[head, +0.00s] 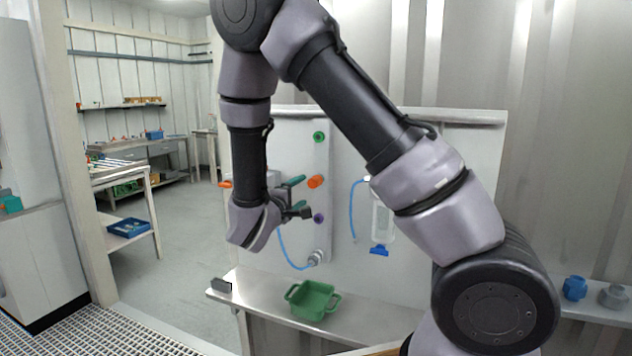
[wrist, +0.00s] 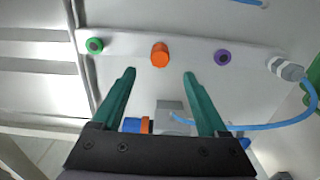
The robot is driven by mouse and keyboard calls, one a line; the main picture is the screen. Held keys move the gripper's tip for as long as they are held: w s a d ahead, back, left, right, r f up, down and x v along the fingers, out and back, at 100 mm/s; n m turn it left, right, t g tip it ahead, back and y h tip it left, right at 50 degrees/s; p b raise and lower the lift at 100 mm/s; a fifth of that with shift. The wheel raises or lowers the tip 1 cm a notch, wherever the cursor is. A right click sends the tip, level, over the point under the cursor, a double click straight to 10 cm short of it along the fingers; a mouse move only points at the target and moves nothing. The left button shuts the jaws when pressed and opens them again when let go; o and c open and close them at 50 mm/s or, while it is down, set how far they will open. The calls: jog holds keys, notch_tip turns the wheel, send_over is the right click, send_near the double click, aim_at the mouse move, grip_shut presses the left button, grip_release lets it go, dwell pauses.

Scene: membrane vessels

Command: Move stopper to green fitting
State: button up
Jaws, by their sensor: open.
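The stopper is an orange cap (head: 315,182), seated at the middle position of a pale vertical strip on the upright panel. It also shows in the wrist view (wrist: 160,54), centred beyond my fingertips; whatever it sits on is hidden. The green fitting (head: 319,137) is a ring with a dark open centre, above the stopper in the head view and left of it in the wrist view (wrist: 94,45). My gripper (head: 302,197) is open and empty, with its two green fingers (wrist: 159,73) pointing at the panel. The fingertips lie either side of the stopper's line, apparently short of it.
A purple fitting (head: 319,218) is below the stopper. A blue tube (head: 284,256) curves from a connector (head: 317,257) lower on the strip. An orange part (head: 225,184) is left of my wrist. A green bin (head: 313,300) stands on the shelf below.

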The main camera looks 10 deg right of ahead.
aim_at(312, 184)
jog(key=shift+d, duration=0.1)
jog(key=shift+x, duration=4.5)
grip_shut()
jog(key=shift+v, duration=3.05)
notch_tip(312, 184, up, 13)
jog(key=shift+s+a, duration=0.3)
jog(key=shift+s, duration=0.05)
